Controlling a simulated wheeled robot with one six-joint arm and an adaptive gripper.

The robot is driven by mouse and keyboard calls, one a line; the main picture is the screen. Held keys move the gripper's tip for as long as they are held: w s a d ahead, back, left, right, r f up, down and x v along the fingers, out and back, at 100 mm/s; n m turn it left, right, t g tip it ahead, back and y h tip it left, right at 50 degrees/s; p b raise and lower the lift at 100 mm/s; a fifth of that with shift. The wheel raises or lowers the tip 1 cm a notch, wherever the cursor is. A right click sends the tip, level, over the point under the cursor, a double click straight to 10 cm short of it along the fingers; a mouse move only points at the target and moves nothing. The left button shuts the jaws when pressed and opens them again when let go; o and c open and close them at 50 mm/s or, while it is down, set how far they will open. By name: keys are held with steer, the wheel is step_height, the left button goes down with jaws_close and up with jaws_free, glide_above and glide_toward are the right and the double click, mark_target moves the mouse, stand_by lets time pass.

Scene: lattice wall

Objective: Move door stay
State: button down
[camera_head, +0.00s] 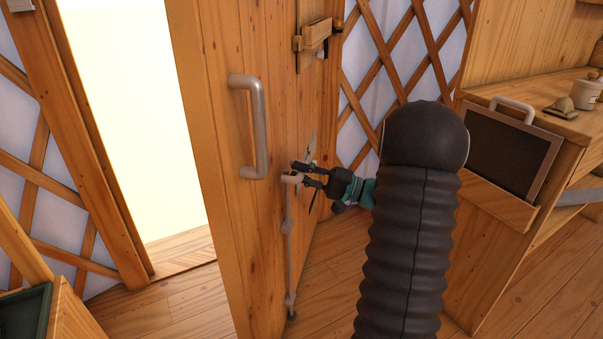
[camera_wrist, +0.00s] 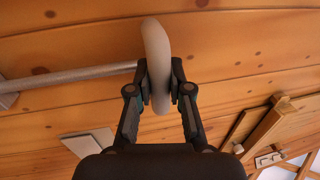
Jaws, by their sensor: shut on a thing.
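The door stay (camera_head: 289,240) is a thin grey metal rod running up and down along the lower part of the wooden door, with its foot near the floor. Its curved grey top end shows large in the wrist view (camera_wrist: 155,55), with the rod (camera_wrist: 75,76) going off to the left. My gripper (camera_head: 300,174) is at the top end of the stay, beside the door. In the wrist view my gripper (camera_wrist: 159,85) has its two fingers shut on the curved end, one on each side. The fingers partly hide this end in the head view.
The wooden door (camera_head: 225,150) stands open, with a grey pull handle (camera_head: 259,125) and a latch (camera_head: 314,36) on it. The bright doorway is at left. A wooden cabinet (camera_head: 487,215) with a dark panel (camera_head: 508,150) stands at right. Floor between door and cabinet is clear.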

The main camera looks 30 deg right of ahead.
steer(key=shift+f+b, duration=1.7)
steer(key=shift+f, duration=0.35)
steer(key=c, duration=1.1)
jaws_free()
steer(key=shift+f, duration=0.1)
steer(key=shift+o, duration=0.2)
steer(key=v, duration=1.2)
